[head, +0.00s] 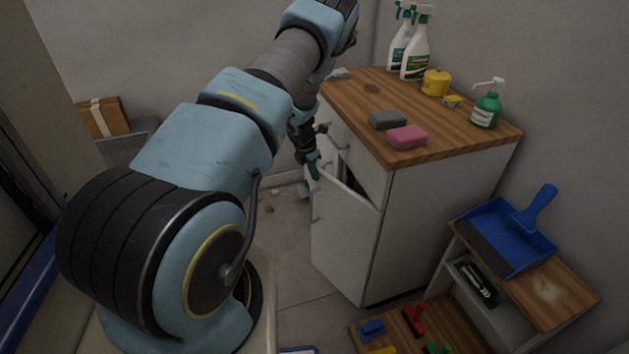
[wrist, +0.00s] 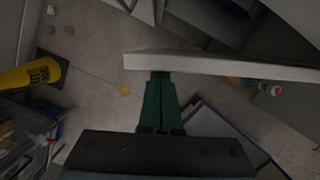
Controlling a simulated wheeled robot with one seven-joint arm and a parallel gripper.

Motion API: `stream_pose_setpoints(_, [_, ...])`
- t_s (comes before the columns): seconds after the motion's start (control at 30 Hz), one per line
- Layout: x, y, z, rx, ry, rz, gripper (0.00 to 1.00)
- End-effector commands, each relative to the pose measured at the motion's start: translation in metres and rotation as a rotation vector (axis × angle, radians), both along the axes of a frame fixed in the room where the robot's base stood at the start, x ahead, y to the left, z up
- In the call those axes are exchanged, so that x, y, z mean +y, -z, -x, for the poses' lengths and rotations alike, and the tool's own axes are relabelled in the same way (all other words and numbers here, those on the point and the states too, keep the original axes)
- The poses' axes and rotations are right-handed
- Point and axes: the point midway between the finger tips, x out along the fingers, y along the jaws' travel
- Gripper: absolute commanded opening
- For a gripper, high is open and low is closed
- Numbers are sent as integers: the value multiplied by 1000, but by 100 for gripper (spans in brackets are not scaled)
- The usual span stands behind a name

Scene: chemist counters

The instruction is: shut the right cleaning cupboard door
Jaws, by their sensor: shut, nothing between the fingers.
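The cleaning cupboard (head: 435,190) is a white cabinet with a wooden top. Its right door (head: 345,240) is white and stands ajar, with a dark gap behind its top edge. My gripper (head: 314,172) is at the front of the cupboard, by the upper part of the door. In the wrist view the teal fingers of my gripper (wrist: 161,78) are together and empty. Their tips meet the edge of a white panel (wrist: 225,65), which looks like the door. I cannot tell whether they touch it. My arm hides part of the cupboard's front.
Spray bottles (head: 414,50), a green pump bottle (head: 487,105) and a pink sponge (head: 407,137) stand on the top. A low shelf (head: 565,290) with a blue dustpan (head: 505,238) is at the right. Small brushes (head: 414,320) lie in front. Floor (head: 290,235) shows left of the door.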

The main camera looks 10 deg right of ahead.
Motion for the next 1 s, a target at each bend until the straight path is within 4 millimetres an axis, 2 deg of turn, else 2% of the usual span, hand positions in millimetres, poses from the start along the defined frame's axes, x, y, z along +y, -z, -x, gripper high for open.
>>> stream_pose_setpoints(0.17, [-13, 1, -14, -2, 75, 0, 0])
stream_pose_setpoints(0.4, [-21, 0, -22, -1, 122, 1, 0])
stream_pose_setpoints(1.0, [-23, 0, -22, 0, 128, 1, 0])
